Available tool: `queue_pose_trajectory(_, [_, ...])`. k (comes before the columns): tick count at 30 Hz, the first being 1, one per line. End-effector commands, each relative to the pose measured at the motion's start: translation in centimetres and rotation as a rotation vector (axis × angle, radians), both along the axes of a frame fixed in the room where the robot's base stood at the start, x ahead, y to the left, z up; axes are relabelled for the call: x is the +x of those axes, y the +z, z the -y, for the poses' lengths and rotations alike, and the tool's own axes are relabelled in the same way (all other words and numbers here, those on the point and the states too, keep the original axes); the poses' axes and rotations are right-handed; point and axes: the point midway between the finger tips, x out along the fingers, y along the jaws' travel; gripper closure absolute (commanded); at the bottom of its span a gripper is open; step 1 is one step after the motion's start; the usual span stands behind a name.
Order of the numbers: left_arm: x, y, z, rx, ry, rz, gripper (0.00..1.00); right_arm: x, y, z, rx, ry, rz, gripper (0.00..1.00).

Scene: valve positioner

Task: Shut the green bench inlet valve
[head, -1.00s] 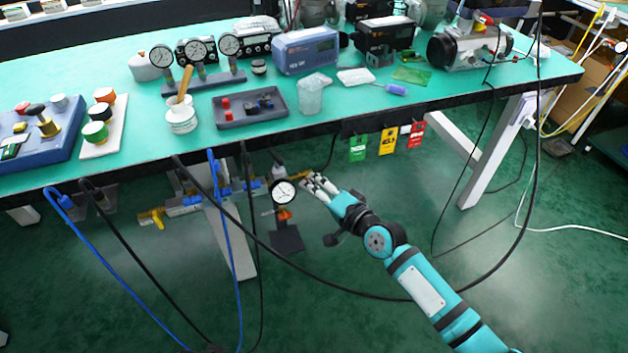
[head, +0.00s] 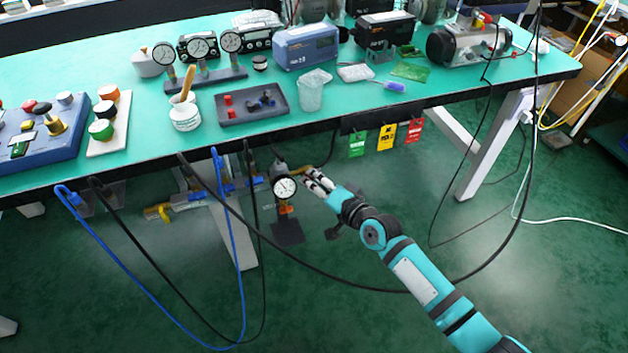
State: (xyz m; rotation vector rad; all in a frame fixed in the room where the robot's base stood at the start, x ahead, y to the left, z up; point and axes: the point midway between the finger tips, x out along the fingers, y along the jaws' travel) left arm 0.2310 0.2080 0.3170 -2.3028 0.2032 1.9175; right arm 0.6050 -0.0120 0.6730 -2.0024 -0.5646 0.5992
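A pipe run with blue fittings hangs under the front edge of the green-topped bench (head: 330,122). A valve with a yellow handle (head: 158,212) sits at its left end. A round white-faced gauge (head: 285,187) with an orange part (head: 286,210) below it stands at the right part of the run. A yellow piece (head: 300,171) shows behind my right gripper (head: 309,179). The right gripper is just right of the gauge, below the bench edge, fingers pointing left. Its fingers are too small to tell open from shut, or whether they touch anything. My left gripper is out of view.
Green, yellow and red tags (head: 387,136) hang from the bench edge. Instruments and a grey tray (head: 252,110) stand on top.

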Motion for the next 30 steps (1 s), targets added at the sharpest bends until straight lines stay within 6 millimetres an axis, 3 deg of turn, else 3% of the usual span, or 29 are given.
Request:
queue_pose_trajectory(4, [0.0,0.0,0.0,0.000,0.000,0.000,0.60,0.0,0.0,0.0,0.000,-0.001,-0.001,0.67])
queue_pose_trajectory(14, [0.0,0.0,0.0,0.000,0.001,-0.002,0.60,-0.3,0.0,0.3,0.001,0.000,-0.001,0.67])
queue_pose_trajectory(30, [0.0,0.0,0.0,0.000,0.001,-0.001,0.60,-8.0,1.7,6.3,-0.002,0.000,-0.002,0.67])
